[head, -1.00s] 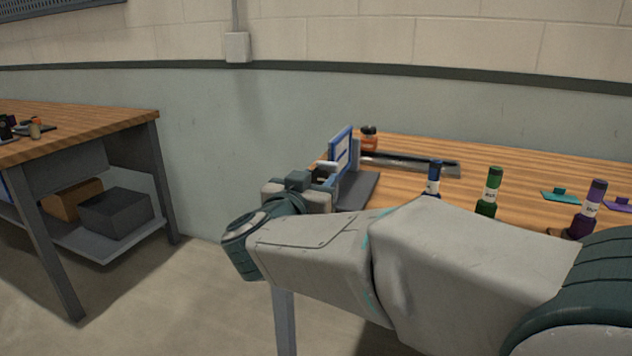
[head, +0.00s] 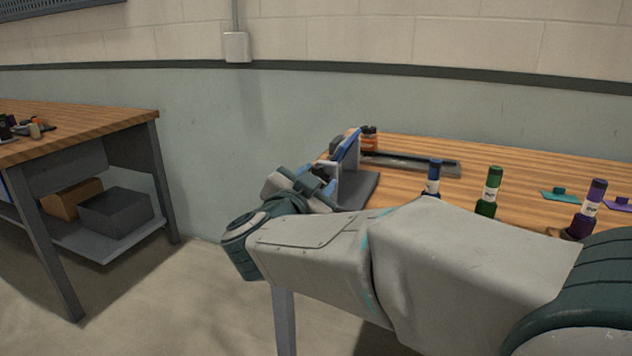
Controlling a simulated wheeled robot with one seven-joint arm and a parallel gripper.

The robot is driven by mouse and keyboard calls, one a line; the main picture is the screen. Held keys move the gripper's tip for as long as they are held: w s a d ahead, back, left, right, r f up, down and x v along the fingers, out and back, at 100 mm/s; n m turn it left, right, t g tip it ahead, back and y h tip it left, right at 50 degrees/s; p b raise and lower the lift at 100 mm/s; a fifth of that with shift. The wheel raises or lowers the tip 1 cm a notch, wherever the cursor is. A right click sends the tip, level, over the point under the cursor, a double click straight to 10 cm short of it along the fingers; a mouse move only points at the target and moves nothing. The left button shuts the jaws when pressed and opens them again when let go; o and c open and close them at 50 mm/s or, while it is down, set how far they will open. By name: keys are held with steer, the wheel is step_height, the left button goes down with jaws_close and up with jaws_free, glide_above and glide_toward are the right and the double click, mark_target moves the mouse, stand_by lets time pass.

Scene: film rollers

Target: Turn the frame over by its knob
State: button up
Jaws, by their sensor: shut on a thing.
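The blue-edged frame (head: 349,146) is on a dark grey stand (head: 357,188) at the left end of the wooden bench. It is now tilted about its pivot, seen nearly edge on. My gripper (head: 325,180) is at the near left side of the frame, rolled to a slant, with its jaws shut on the knob. The knob itself is hidden by the jaws and cannot be made out.
A dark tray (head: 415,164) and an orange-and-black jar (head: 369,139) are behind the frame. Blue (head: 433,177), green (head: 489,190) and purple (head: 590,208) rollers stand on the bench. A teal squeegee-like piece (head: 560,195) lies at the right. Another bench (head: 85,130) is at the left.

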steer(key=m+b, duration=0.2)
steer(key=m, duration=0.4)
steer(key=shift+f+b, duration=0.2)
steer(key=shift+b, duration=0.15)
steer(key=m+b, duration=0.2)
steer(key=m, duration=0.1)
steer(key=shift+m, duration=0.4)
steer(key=shift+m+b, duration=0.65)
steer(key=shift+m, duration=0.65)
steer(key=shift+r, duration=0.1)
steer(key=o, duration=1)
steer(key=shift+s, duration=0.1)
steer(key=p+v, duration=0.4)
steer(key=v, duration=0.9)
steer(key=shift+s+a, duration=0.15)
steer(key=shift+s, duration=0.2)
